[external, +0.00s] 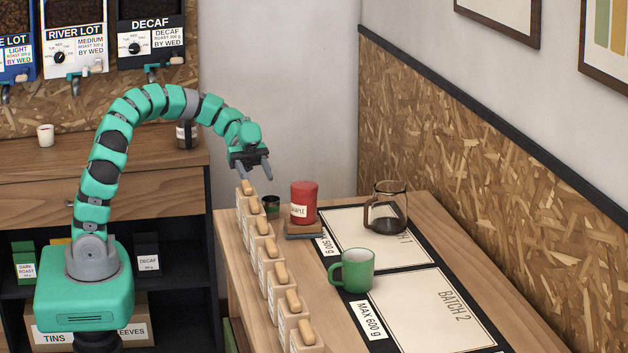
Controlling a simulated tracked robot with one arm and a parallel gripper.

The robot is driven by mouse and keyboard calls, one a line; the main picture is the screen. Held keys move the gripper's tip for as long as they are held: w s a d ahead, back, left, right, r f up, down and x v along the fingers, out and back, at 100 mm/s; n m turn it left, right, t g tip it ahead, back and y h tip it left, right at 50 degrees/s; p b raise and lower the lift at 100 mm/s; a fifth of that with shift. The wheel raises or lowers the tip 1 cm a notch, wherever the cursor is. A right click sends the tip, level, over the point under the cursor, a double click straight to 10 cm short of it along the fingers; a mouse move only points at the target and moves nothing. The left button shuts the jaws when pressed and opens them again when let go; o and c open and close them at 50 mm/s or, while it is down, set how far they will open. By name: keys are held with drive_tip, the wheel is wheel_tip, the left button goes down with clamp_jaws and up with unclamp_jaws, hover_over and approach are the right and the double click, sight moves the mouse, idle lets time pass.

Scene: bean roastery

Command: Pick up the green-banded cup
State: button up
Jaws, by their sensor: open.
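A small dark cup with a green band (271,206) stands on the wooden table, just behind the row of wooden-handled blocks and left of the red canister. Its lower part is partly hidden by the blocks. My gripper (256,176) is open and empty, fingers pointing down. In the picture it is above and slightly left of the cup, apart from it, over the far end of the block row.
Several blocks with wooden handles (273,277) line the table's left edge. A green mug (355,272) and a glass carafe (388,212) stand on the batch mats.

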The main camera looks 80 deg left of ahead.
sight(268, 200)
drive_tip(key=b+x, duration=0.2)
drive_tip(key=x, duration=1.1)
drive_tip(key=shift+d, duration=0.1)
drive_tip(key=c, duration=0.7)
